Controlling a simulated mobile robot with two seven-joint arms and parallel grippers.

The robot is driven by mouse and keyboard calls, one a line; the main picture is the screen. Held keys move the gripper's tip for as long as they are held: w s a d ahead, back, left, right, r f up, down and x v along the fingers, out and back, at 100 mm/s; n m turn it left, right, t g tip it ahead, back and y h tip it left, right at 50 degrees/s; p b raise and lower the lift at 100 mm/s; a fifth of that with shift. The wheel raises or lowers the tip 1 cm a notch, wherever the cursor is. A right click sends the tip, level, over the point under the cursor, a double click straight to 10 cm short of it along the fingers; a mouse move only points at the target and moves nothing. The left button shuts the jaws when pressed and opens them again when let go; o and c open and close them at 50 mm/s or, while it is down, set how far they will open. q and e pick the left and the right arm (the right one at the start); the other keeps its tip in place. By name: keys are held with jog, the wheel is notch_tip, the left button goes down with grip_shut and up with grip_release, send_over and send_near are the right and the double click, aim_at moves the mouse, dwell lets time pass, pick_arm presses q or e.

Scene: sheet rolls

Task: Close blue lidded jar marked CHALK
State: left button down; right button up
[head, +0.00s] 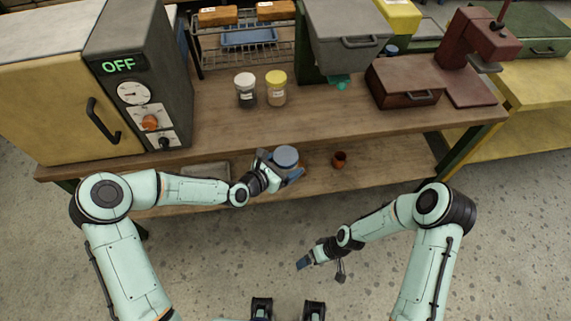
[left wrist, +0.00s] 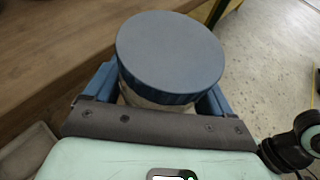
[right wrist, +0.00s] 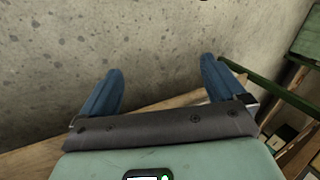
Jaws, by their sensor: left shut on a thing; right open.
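A jar with a blue lid (head: 285,157) is held in the air in front of the workbench edge. My left gripper (head: 284,172) is shut around its body. In the left wrist view the round blue lid (left wrist: 170,52) sits on top of the jar, and a strip of the pale body shows below it between the blue fingers. No label can be read, and I cannot tell whether the lid is tightened. My right gripper (head: 320,262) is open and empty, low over the floor to the right of the jar. Its two spread fingers show in the right wrist view (right wrist: 160,90).
A white-lidded jar (head: 245,90) and a yellow-lidded jar (head: 276,88) stand on the workbench (head: 220,125). An oven marked OFF (head: 135,80) stands left, a brown box (head: 405,82) right. A small brown cup (head: 339,160) is on the lower shelf. Floor between my arms is clear.

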jog(key=w+a+r+n+h, duration=0.1)
jog(key=w+r+n+h, duration=0.3)
jog(key=w+r+n, duration=1.45)
notch_tip(320, 180, up, 18)
jog(key=r+n+t+h, duration=0.1)
jog(key=n+t, duration=0.1)
jog(key=n, duration=0.5)
send_over(286, 155)
jog(key=shift+s+a+f+m, duration=0.1)
jog(key=shift+f+m, duration=0.15)
jog(key=shift+f, duration=4)
